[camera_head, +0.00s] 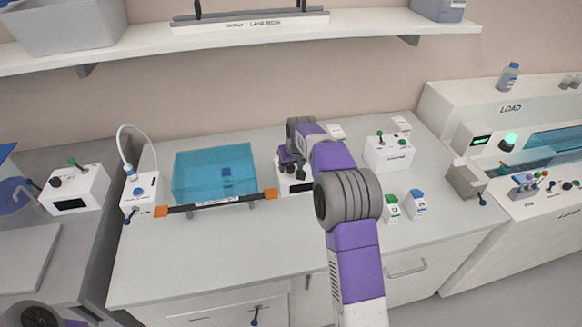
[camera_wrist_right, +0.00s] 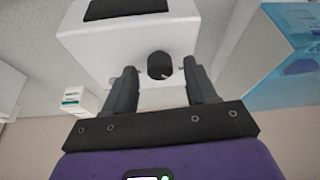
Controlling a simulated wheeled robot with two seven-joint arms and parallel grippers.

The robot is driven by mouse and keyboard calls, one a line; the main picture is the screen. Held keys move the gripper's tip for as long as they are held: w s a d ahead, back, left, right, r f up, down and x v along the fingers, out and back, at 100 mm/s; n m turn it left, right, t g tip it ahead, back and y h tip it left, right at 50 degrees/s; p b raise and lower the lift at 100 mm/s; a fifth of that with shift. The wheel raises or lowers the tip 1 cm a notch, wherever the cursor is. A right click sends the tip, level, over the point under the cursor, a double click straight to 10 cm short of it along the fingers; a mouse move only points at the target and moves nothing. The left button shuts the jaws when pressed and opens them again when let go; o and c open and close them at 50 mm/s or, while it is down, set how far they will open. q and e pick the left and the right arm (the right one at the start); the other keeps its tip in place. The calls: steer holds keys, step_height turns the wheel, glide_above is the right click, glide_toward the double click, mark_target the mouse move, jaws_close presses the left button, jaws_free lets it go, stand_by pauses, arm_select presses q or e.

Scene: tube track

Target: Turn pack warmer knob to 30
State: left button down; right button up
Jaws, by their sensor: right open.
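A white box (camera_head: 284,186) with a dark display stands on the bench right of the blue tank; its label is too small to read, so I cannot confirm that it is the pack warmer. My right gripper (camera_head: 288,166) is over this box and hides much of it. In the right wrist view the box (camera_wrist_right: 105,45) has a round black knob (camera_wrist_right: 159,64) with a small light mark at its edge. The open right gripper (camera_wrist_right: 161,78) has one finger on each side of the knob, apart from it. The number setting cannot be read. My left gripper is out of view.
The blue tank (camera_head: 200,170) stands left of the box, with an orange-ended bar (camera_head: 216,203) at its front. Another white box (camera_head: 390,154) and two small bottles (camera_head: 391,207) are to the right. The front bench is clear left of my arm.

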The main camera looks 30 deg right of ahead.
steer(key=shift+w+f, duration=0.15)
steer(key=shift+f, duration=0.1)
steer(key=c, duration=1.1)
steer(key=shift+o, duration=0.2)
steer(key=m+p, duration=0.1)
steer(key=p, duration=0.1)
steer(key=m+h+p, duration=0.1)
steer(key=m+p, duration=0.1)
steer(key=shift+a+r+m+g, duration=0.15)
steer(key=shift+r+m+g, duration=0.05)
steer(key=shift+m+g, duration=0.1)
steer(key=shift+w+m+h+p, duration=0.1)
steer(key=shift+m+h+p, duration=0.5)
steer(key=shift+m+p, duration=0.45)
steer(key=shift+f+m+g+h+p, duration=0.1)
steer(key=shift+m+g+h+p, duration=0.3)
steer(key=shift+m+p, duration=0.8)
steer(key=shift+m, duration=0.45)
